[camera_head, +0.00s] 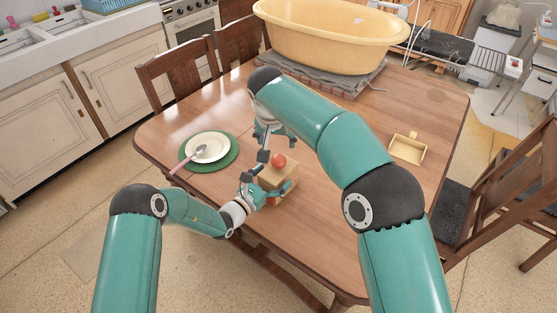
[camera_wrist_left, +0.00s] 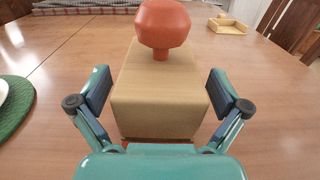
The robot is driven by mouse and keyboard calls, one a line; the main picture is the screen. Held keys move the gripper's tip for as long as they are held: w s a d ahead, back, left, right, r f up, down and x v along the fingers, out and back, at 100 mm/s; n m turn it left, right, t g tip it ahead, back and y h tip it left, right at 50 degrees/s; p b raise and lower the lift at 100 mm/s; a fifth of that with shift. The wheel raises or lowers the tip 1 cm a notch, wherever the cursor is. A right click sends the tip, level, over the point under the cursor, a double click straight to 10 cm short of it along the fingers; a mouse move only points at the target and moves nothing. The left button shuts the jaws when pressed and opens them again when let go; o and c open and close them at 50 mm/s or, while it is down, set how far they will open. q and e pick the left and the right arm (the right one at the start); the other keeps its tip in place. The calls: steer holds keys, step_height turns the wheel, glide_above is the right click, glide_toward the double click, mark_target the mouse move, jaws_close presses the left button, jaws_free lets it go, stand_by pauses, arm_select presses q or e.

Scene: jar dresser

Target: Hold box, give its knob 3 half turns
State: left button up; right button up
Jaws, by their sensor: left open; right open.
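A light wooden box (camera_head: 284,177) stands on the table with a red-orange knob (camera_head: 278,160) on top. The box (camera_wrist_left: 160,98) and the knob (camera_wrist_left: 162,24) show large in the left wrist view. My left gripper (camera_wrist_left: 160,98) is open, with one finger on each side of the box's near end and a small gap on both sides. In the head view my left gripper (camera_head: 258,187) is at the box's left side. My right gripper (camera_head: 275,148) is open and points down just behind and above the knob, apart from it as far as I can see.
The table (camera_head: 340,200) has a green mat (camera_head: 226,163) with a white plate (camera_head: 207,147) and spoon (camera_head: 190,158) at left. A small wooden tray (camera_head: 407,149) lies at right. A big yellow tub (camera_head: 330,40) stands at the back. Chairs flank the table.

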arm_select(q)
steer(key=v, duration=1.1)
steer(key=shift+s+a, duration=0.25)
steer(key=shift+a, duration=0.05)
steer(key=shift+s+f, duration=0.1)
